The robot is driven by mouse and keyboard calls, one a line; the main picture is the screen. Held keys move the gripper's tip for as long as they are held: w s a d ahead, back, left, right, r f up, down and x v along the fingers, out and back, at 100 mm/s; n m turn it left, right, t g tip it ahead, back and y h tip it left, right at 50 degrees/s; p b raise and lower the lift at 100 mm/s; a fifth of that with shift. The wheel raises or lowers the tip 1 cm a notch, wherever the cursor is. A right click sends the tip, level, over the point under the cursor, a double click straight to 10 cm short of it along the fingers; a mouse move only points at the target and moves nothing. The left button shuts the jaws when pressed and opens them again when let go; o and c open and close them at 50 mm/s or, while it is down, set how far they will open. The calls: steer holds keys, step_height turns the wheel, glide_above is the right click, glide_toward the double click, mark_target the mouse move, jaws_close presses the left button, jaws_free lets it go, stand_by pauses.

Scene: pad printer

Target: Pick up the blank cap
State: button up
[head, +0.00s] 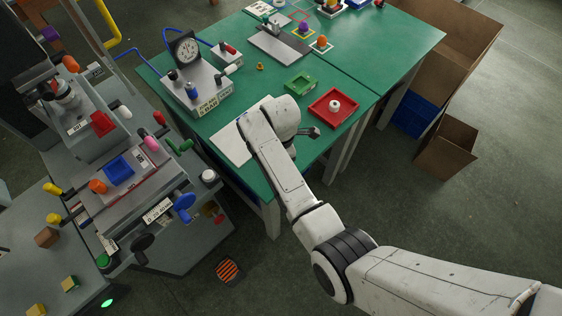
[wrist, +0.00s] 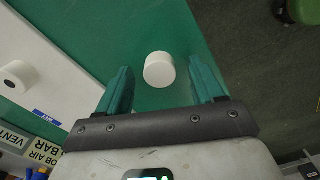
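In the wrist view, a plain white round cap (wrist: 159,69) stands on the green table top between my fingertips. A gap shows on each side of it. My gripper (wrist: 160,73) is open, and I cannot tell how far its tips are above the table. A second white cap (wrist: 16,77) is on the white sheet at the left of the wrist view. In the head view, a white cap (head: 334,104) sits in the red tray (head: 322,118). My arm hides the fingers and the table under them in that view.
The green table's (head: 218,108) edge runs close to the cap between my fingers, with dark floor beyond. A green tray (head: 301,81) and gauge box (head: 200,88) stand behind my arm. The pad printer (head: 142,165) is on the left.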

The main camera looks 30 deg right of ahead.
steer(key=c, duration=1.1)
steer(key=shift+r, duration=0.1)
